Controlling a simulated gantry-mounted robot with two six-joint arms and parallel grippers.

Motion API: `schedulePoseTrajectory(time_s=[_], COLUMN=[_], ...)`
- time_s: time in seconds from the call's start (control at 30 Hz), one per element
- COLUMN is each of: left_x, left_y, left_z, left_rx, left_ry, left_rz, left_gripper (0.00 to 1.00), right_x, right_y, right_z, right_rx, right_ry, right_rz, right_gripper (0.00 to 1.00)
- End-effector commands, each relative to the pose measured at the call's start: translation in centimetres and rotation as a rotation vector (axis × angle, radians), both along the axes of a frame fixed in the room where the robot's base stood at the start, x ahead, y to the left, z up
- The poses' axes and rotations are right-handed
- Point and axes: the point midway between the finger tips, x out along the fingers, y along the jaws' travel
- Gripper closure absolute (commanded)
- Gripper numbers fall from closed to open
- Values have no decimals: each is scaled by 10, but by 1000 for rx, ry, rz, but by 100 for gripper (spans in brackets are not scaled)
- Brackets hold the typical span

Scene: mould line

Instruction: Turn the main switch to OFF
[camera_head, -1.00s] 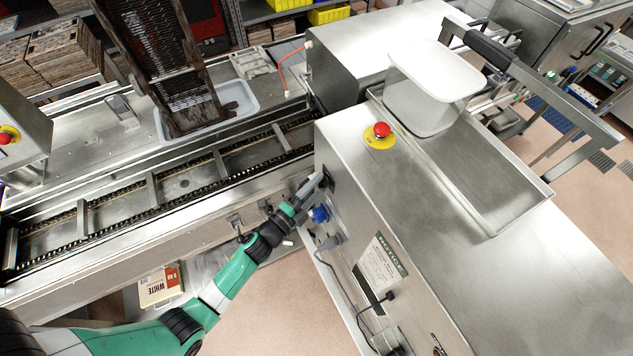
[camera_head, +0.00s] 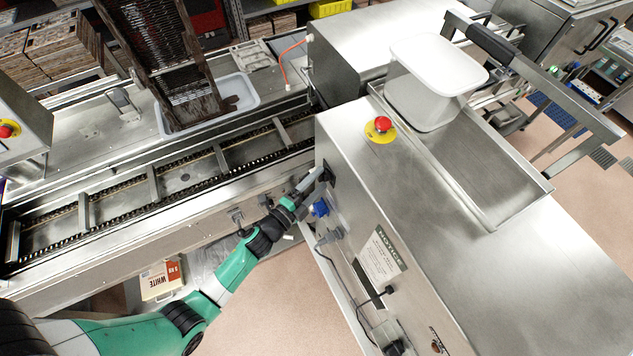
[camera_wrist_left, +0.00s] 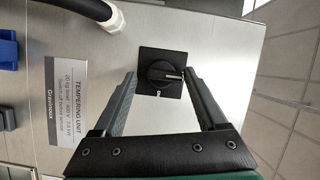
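The main switch is a black rotary knob on a square black plate (camera_wrist_left: 152,85), set in a steel panel in the left wrist view. A white pointer line on the knob points to the picture's right; a small white mark sits below it, too small to read. In the head view the switch (camera_head: 328,172) is on the machine's side panel, partly hidden by my gripper. My left gripper (camera_wrist_left: 160,76) is open, with one finger on either side of the knob. I cannot tell whether the fingers touch it. My right gripper is in neither view.
A rating plate reading TEMPERING UNIT (camera_wrist_left: 67,100) is beside the switch. A blue socket (camera_head: 320,208) and a grey plug with cable (camera_head: 330,237) sit just below it. A red emergency button (camera_head: 382,124) is on the top. The conveyor (camera_head: 190,177) runs at left.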

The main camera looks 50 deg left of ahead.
Motion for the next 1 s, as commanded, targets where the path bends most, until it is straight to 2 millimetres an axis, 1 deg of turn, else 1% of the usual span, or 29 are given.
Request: schedulePoseTrajectory(time_s=[0.07, 0.17, 0.27, 0.4, 0.5, 0.6, 0.73, 1.0], left_x=[-2, -12, -32, -67, -89, -105, -115, -116], left_y=[0, -1, -3, -6, -9, -10, -12, -12], left_z=[1, 2, 3, 3, 3, 3, 3, 3], left_rx=[0, 0, 0, 0, -1, 0, 0, 0], left_ry=[-1, 0, 2, 4, 3, 3, 2, 1], left_rz=[0, 1, 2, 2, 2, 2, 2, 0], left_gripper=[25, 25, 25, 25, 25, 25, 25, 25], right_x=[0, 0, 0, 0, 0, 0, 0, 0], right_y=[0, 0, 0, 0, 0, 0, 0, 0], right_z=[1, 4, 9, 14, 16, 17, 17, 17], right_rx=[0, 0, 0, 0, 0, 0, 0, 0], right_ry=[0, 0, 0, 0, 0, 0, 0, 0], right_rz=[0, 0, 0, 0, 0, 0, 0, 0], right_gripper=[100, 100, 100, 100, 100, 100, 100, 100])
